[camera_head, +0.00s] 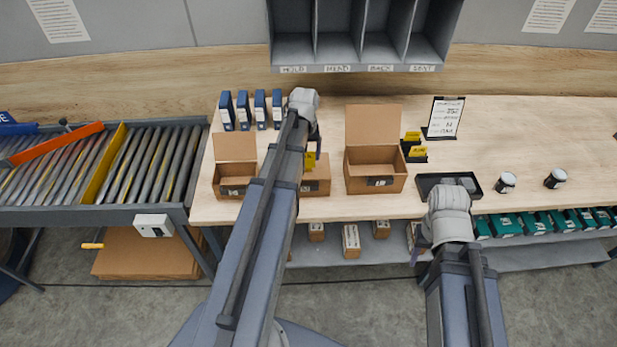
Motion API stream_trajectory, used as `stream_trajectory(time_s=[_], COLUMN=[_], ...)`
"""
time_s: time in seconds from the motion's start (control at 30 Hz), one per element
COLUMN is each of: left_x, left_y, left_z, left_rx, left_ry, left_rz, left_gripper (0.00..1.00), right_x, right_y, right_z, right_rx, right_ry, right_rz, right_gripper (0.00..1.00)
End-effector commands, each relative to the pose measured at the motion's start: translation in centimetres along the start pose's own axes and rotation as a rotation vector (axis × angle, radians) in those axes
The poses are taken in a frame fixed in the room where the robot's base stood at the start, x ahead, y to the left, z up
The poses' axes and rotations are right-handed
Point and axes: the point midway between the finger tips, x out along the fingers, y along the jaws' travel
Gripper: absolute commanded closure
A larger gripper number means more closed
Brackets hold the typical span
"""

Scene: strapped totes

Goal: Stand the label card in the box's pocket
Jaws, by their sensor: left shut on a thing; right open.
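My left gripper (313,146) is shut on a yellow label card (310,160). The card is above or just at the middle cardboard box (318,185); I cannot tell if they touch. My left arm covers much of this box. Dark marked patches show on the fronts of the left box (222,191) and the right box (362,180), both with open lids. The pocket cannot be made out clearly. My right gripper (420,256) is open, low in front of the table edge, partly hidden by its wrist.
More yellow cards (417,152) stand in black holders beside the right box. A black tray (430,183), a sign stand (444,118) and two jars (506,182) are to the right. Blue binders (243,111) stand at the back left. A roller conveyor (150,165) adjoins the left.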

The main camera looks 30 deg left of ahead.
Motion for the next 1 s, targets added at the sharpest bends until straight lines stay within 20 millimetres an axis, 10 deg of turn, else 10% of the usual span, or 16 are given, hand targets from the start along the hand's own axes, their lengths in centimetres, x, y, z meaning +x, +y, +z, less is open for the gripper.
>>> stream_trajectory(time_s=[1.0], left_x=[9.5], left_y=[0.0], left_z=[1.1], left_rx=[0.0], left_ry=[0.0], left_rz=[0.0], left_gripper=[0.68], right_x=[9.5], right_y=[-0.8], right_z=[-0.6], right_rx=[-0.015], right_ry=[0.0], right_rz=[0.003], right_gripper=[0.5])
